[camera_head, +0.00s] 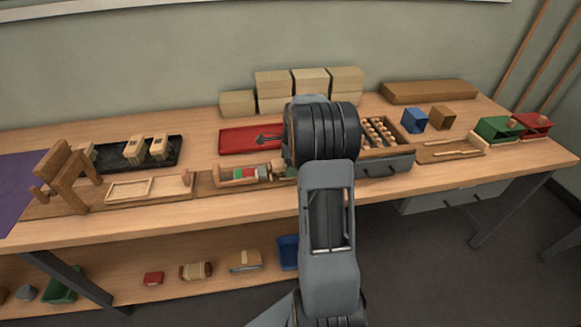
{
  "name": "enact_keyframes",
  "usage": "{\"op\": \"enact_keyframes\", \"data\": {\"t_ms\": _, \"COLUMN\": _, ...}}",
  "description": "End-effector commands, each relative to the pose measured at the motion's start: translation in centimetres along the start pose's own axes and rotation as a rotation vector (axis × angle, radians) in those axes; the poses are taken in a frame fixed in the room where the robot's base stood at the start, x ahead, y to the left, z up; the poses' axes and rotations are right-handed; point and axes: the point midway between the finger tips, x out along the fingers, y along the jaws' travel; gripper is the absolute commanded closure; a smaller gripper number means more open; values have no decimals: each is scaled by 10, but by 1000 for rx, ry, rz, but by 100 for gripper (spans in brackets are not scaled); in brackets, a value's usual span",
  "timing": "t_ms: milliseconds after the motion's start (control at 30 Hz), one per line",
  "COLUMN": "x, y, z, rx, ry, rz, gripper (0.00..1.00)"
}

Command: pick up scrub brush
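I cannot tell for certain which object is the scrub brush. Two pale wooden brush-like blocks, the left one (134,151) and the right one (158,147), stand in a black tray (110,157) at the left of the bench. A tan and grey block (245,261) lies on the lower shelf and could also be a brush. My arm rises through the middle of the view, and its dark joint covers part of the bench. My gripper is hidden behind the arm, so its fingers and anything in them do not show.
On the bench (220,203), a wooden stand (66,172) is at left, a red tray (235,141) at centre and a drawer unit (385,165) right of my arm. Stacked tan blocks (273,84) line the back. Blue, green and red bins are at right and on the shelf.

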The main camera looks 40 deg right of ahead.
Motion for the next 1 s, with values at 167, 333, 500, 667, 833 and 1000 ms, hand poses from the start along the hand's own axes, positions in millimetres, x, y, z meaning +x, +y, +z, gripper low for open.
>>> {"op": "enact_keyframes", "data": {"t_ms": 167, "x": 8, "y": 0, "z": 0, "rx": -1, "ry": 0, "rz": -2, "gripper": 21}}
{"op": "enact_keyframes", "data": {"t_ms": 333, "x": 8, "y": 0, "z": 1, "rx": -2, "ry": 0, "rz": -1, "gripper": 21}}
{"op": "enact_keyframes", "data": {"t_ms": 500, "x": 8, "y": 0, "z": 1, "rx": -2, "ry": 0, "rz": -1, "gripper": 36}}
{"op": "enact_keyframes", "data": {"t_ms": 667, "x": 8, "y": 0, "z": 1, "rx": -2, "ry": 0, "rz": -1, "gripper": 51}}
{"op": "enact_keyframes", "data": {"t_ms": 833, "x": 8, "y": 0, "z": 1, "rx": -2, "ry": 0, "rz": -1, "gripper": 67}}
{"op": "enact_keyframes", "data": {"t_ms": 1000, "x": 8, "y": 0, "z": 1, "rx": -2, "ry": 0, "rz": -1, "gripper": 81}}
